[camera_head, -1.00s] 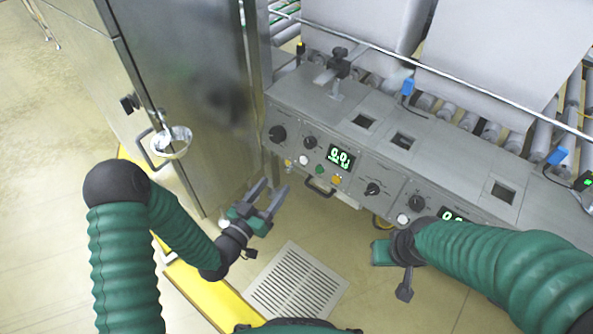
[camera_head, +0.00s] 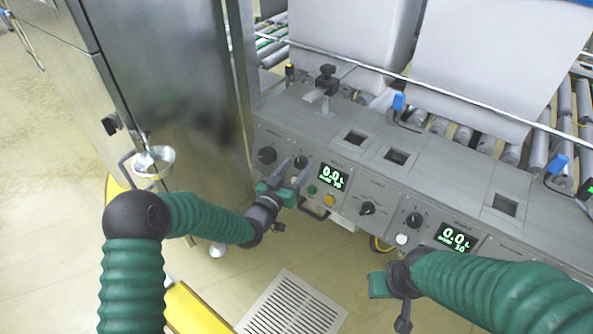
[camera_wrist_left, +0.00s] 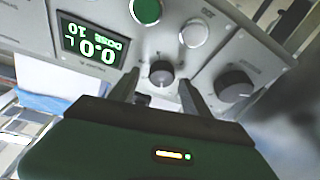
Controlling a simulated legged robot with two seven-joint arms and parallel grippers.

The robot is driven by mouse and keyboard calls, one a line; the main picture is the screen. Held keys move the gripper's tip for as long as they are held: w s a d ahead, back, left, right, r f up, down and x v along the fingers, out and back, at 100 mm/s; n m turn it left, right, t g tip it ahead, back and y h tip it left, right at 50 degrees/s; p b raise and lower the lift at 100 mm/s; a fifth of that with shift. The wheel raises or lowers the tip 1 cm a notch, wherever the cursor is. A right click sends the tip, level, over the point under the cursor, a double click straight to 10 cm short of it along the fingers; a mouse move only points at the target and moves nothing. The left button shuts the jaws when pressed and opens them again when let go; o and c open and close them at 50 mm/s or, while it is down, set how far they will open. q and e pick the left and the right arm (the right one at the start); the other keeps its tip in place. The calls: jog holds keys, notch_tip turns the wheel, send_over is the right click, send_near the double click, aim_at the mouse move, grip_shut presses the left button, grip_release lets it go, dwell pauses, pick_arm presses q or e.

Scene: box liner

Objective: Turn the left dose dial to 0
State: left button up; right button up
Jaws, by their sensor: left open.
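The left display (camera_head: 333,177) is lit green and reads 0.0 L with a dose line of 10; it appears upside down in the left wrist view (camera_wrist_left: 91,41). The small black dial (camera_head: 301,162) beside it, which I take for the left dose dial, also shows in the left wrist view (camera_wrist_left: 161,73). Its label is too small to read. My left gripper (camera_head: 290,174) is open at the panel, its fingers on either side of this dial in the left wrist view (camera_wrist_left: 158,84); contact cannot be told. My right gripper (camera_head: 390,290) hangs before the right panel, its jaws unclear.
A larger black knob (camera_head: 267,155) lies left of the dial. Buttons and a panel handle (camera_head: 314,210) are close below. The right panel has its own display (camera_head: 457,237) and dial (camera_head: 414,219).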

pick_arm(q)
jog(key=shift+a, duration=0.1)
jog(key=shift+c, duration=0.5)
grip_shut()
